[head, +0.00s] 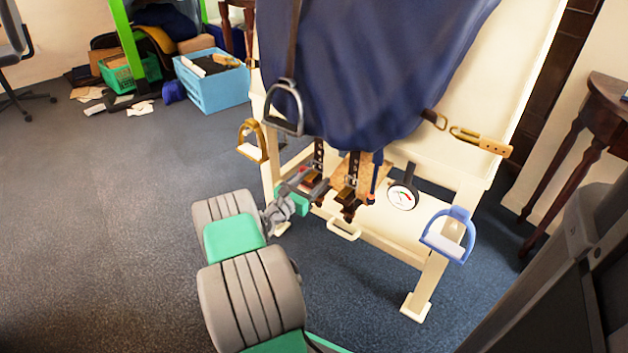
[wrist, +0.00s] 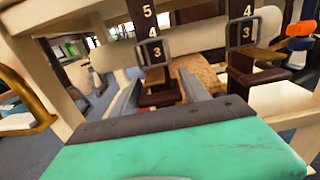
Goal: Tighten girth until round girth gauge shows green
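Two dark girth straps with metal buckles hang below the navy saddle flap (head: 370,70). In the wrist view the left strap (wrist: 151,30) shows 5, 4 and 3, with its buckle (wrist: 138,50) around the 3. The right strap (wrist: 246,30) shows 4 and 3, with its buckle (wrist: 232,42) there too. My gripper (head: 312,188) is at the left strap. In the wrist view its fingers (wrist: 162,92) are apart, either side of the left strap's brown lower end (wrist: 158,97); contact is unclear. The round gauge (head: 402,198) has a white face with red and green marks; its needle reading is too small to tell.
The cream stand (head: 465,200) carries the saddle. A stirrup (head: 285,108) hangs left of the straps, and a blue-framed stirrup (head: 448,235) is at the right. A gold stirrup (head: 252,141) is at the left. A dark wooden table (head: 600,125) stands right.

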